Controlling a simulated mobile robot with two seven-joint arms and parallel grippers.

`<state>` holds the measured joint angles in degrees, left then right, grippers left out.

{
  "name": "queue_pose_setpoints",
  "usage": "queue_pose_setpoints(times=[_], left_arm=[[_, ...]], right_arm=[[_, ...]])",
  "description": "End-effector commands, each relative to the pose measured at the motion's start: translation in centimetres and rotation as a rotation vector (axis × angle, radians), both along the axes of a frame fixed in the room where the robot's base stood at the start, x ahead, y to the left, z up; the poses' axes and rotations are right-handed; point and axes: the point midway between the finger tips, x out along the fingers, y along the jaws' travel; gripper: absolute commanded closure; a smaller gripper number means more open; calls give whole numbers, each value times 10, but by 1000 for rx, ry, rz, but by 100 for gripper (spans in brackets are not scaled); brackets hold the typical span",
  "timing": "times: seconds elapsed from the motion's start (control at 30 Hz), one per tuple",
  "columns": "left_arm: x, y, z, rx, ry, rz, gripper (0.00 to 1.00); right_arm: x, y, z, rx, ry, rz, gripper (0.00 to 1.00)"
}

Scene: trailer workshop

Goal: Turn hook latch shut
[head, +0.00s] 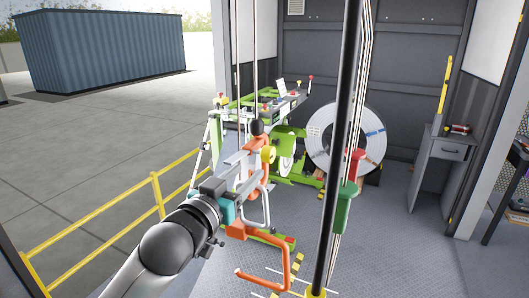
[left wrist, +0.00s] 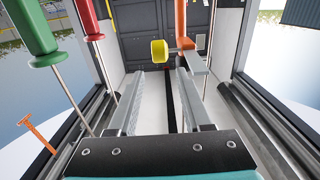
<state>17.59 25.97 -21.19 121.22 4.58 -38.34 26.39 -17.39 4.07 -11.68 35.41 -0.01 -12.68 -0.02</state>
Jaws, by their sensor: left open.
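A yellow knob (head: 268,154) sits on an orange upright part (head: 257,141) in the middle of the head view. In the left wrist view the yellow knob (left wrist: 160,50) is on a short rod that joins the orange part (left wrist: 181,30). I cannot tell for sure which of these is the hook latch, or whether it is shut. My left gripper (head: 249,170) is open, its two grey fingers pointing at the knob. In the left wrist view the knob appears just beyond the fingertips (left wrist: 162,74), and nothing is held between them. My right gripper is not in view.
An orange bent handle (head: 270,288) is below my gripper. A white coil (head: 318,143) and green machine frame (head: 283,137) are behind. The right floor (head: 408,235) is clear.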

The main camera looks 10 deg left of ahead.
Motion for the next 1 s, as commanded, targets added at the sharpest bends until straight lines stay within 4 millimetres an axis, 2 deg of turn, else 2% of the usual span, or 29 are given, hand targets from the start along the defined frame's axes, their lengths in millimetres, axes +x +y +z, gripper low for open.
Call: queue_pose_setpoints(times=[0.2,0.6,0.8,1.0], left_arm=[[31,-9,2,1,0,2,50],[79,-25,1,1,0,1,50],[92,-30,0,1,1,1,50],[97,-31,0,1,0,1,50]], right_arm=[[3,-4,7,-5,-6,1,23],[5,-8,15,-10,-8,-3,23],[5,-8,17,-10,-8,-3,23],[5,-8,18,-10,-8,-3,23]])
